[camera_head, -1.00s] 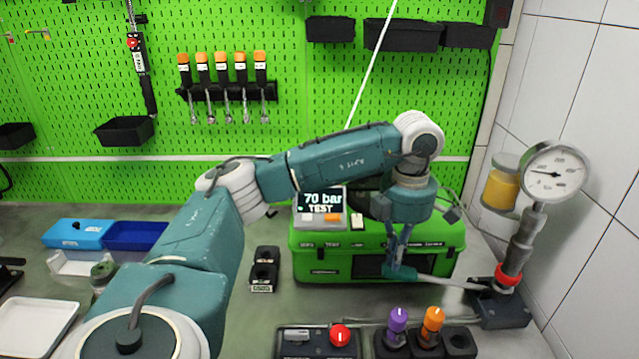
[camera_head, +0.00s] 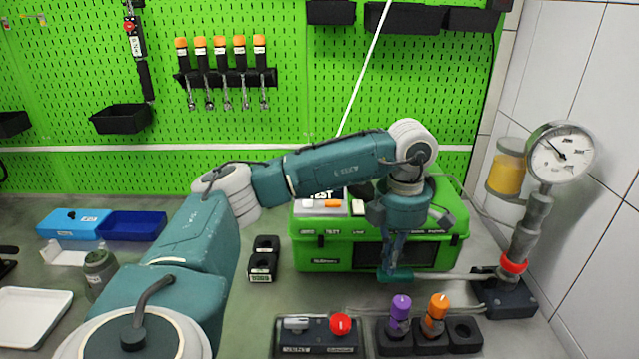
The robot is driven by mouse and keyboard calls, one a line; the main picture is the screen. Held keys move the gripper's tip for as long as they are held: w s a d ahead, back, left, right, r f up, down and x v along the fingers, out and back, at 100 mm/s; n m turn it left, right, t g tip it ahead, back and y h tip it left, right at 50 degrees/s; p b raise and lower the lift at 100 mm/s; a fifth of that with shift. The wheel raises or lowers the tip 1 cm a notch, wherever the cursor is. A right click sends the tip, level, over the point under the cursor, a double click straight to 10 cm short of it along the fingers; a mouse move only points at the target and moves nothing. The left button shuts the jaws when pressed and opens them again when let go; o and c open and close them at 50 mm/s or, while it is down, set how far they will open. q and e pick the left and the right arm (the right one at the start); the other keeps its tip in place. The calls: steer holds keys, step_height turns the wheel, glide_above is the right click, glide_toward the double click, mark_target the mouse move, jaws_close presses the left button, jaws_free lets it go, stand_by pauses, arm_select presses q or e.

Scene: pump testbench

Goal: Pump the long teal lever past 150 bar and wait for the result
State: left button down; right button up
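The long lever (camera_head: 440,276) has a teal grip at its left end and a grey rod that runs right to the pump base (camera_head: 507,298). My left gripper (camera_head: 396,272) points down at the teal grip, in front of the green test case. The fingers are at the grip, but I cannot tell how tightly they close. The round gauge (camera_head: 561,152) stands on the pump, its needle pointing to the upper left. My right gripper is not in view.
The green case (camera_head: 335,252) stands behind the lever. In front are a black box with a red button (camera_head: 340,324) and a holder with a purple knob (camera_head: 401,308) and an orange knob (camera_head: 438,306). A tiled wall bounds the right.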

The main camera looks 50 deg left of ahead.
arm_select(q)
steer(key=shift+s+f+b, duration=0.1)
steer(key=shift+f+b, duration=0.4)
steer(key=shift+f, duration=0.4)
steer(key=shift+w+d+r+p, duration=0.1)
steer(key=shift+w+r+p, duration=0.05)
steer(key=shift+r+p, duration=0.9)
steer(key=shift+w+d+r+p, duration=0.1)
steer(key=shift+r+p, duration=0.55)
steer(key=shift+r, duration=0.65)
steer(key=shift+w+d+r+p, duration=0.1)
steer(key=shift+w+r+p, duration=0.05)
steer(key=shift+r+p, duration=0.9)
steer(key=shift+r, duration=0.25)
step_height(320, 180, up, 6)
steer(key=p, duration=0.4)
